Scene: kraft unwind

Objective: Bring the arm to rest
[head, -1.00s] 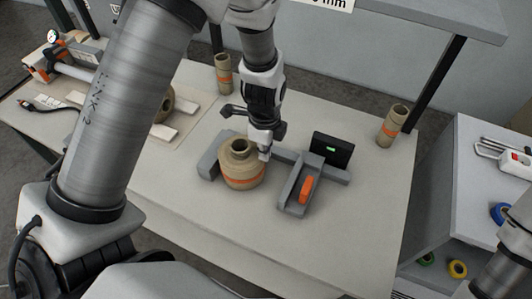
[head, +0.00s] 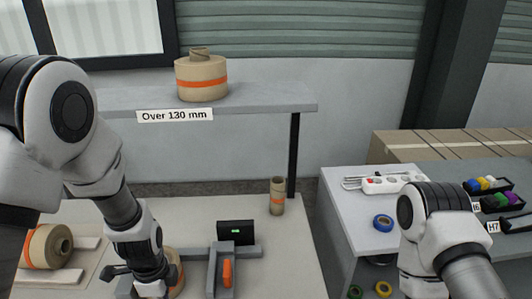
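My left arm comes in from the left, and its gripper (head: 140,280) points down at the bottom edge of the head view. A dark finger part sticks out to its left; the fingertips are cut off or hidden, so I cannot tell how far they are apart. A kraft roll with an orange band (head: 175,270) stands just behind and right of this gripper, partly hidden by it. I cannot tell whether they touch. My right arm shows at the lower right, but its gripper is out of view.
A grey fixture with an orange piece (head: 227,272) and a black display (head: 236,232) stand right of the roll. A narrow roll (head: 277,196) stands at the bench's back right. A large roll (head: 201,77) sits on the shelf marked "Over 130 mm" (head: 250,102). Another roll (head: 47,246) lies left.

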